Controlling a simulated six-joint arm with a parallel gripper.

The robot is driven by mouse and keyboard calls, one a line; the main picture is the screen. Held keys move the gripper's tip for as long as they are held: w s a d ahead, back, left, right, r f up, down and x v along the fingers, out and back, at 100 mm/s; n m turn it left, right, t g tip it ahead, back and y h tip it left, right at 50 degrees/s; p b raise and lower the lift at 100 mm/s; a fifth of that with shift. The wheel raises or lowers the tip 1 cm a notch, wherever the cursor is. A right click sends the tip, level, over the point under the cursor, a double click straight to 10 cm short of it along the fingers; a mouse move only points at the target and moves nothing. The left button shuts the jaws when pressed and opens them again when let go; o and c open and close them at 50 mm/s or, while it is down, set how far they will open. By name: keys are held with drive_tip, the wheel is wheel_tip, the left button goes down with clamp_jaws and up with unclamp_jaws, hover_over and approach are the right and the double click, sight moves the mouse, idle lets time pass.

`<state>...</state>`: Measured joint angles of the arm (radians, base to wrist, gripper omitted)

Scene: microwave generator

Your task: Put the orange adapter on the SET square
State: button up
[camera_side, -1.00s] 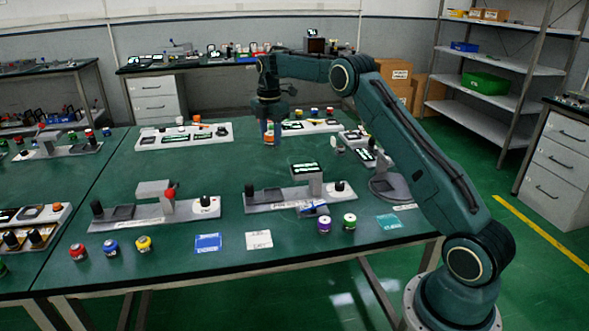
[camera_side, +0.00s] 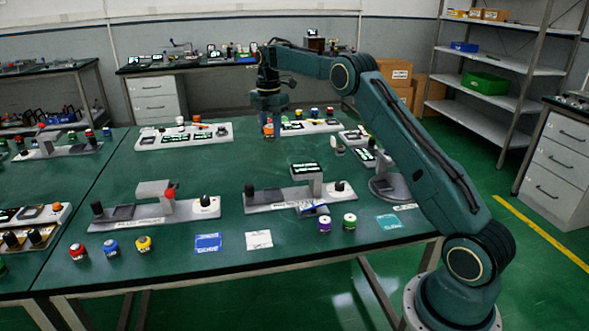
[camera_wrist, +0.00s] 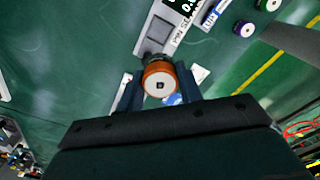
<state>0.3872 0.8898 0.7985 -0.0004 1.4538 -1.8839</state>
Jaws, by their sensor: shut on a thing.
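My gripper (camera_wrist: 159,90) is shut on an orange adapter (camera_wrist: 160,66), with one blue finger on each side of it. The adapter shows a white round face with a small dark square in the wrist view. In the side view my gripper (camera_side: 268,128) hangs over the back of the green table, with a little of the orange adapter between its fingers. I cannot read a SET label in these frames, so I cannot tell which square it marks.
White panels with displays stand at the back left (camera_side: 184,137) and the back right of the table. Grey fixtures (camera_side: 155,210) stand nearer. Coloured cylinders, a blue card (camera_side: 208,243) and a white card (camera_side: 259,240) lie at the front edge. Bare table lies between the rows.

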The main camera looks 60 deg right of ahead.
drive_tip(key=shift+a, duration=0.6)
drive_tip(key=s+a+n, duration=0.2)
drive_tip(key=s+a, duration=0.2)
drive_tip(key=a, duration=0.4)
drive_tip(key=s+a+f+n, duration=0.1)
drive_tip(key=s+a, duration=0.3)
drive_tip(key=a, duration=0.4)
drive_tip(key=shift+a+f+n, duration=0.2)
drive_tip(key=shift+a+n, duration=0.2)
drive_tip(key=shift+n, duration=0.3)
drive_tip(key=shift+f, duration=0.1)
wheel_tip(320, 180, down, 16)
drive_tip(key=shift+r, duration=0.2)
drive_tip(key=shift+f, duration=0.1)
drive_tip(key=shift+f, duration=2)
drive_tip(key=shift+f, duration=0.1)
